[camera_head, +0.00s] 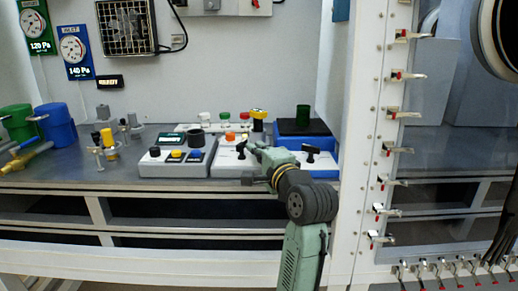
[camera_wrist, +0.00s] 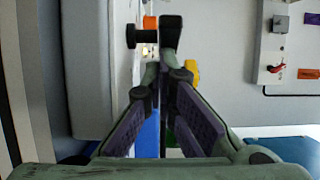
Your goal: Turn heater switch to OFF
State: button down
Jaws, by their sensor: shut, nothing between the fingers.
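A black T-shaped switch handle stands out from a white control box (camera_head: 226,162) in the middle of the bench; its label cannot be read, so I cannot tell for sure that it is the heater switch. In the wrist view the black handle (camera_wrist: 171,32) is just beyond my fingertips, its short shaft running left to the panel. My gripper (camera_head: 252,150) is at that box, and in the wrist view its fingers (camera_wrist: 163,72) are drawn together with nothing between them. I cannot tell whether the tips touch the handle. My gripper partly hides the box in the head view.
A similar black handle (camera_head: 311,153) stands on a box to the right. A grey button box (camera_head: 176,168) is on the left. A white frame post (camera_head: 358,150) stands at right.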

jog(key=shift+w+r+n+g+y+p, duration=0.2)
jog(key=shift+n+g+y+p, duration=0.15)
jog(key=shift+y, duration=0.2)
jog(key=shift+w+r+n+g+y+p, duration=0.1)
jog(key=shift+w+n+g+y+p, duration=0.15)
jog(key=shift+n+y+p, duration=0.25)
jog(key=shift+w+a+y+p, duration=0.15)
jog(key=shift+y+p, duration=0.2)
jog(key=shift+p, duration=0.25)
jog(key=shift+w+a+f, duration=0.1)
jog(key=shift+w+f, duration=0.05)
jog(key=shift+f, duration=0.1)
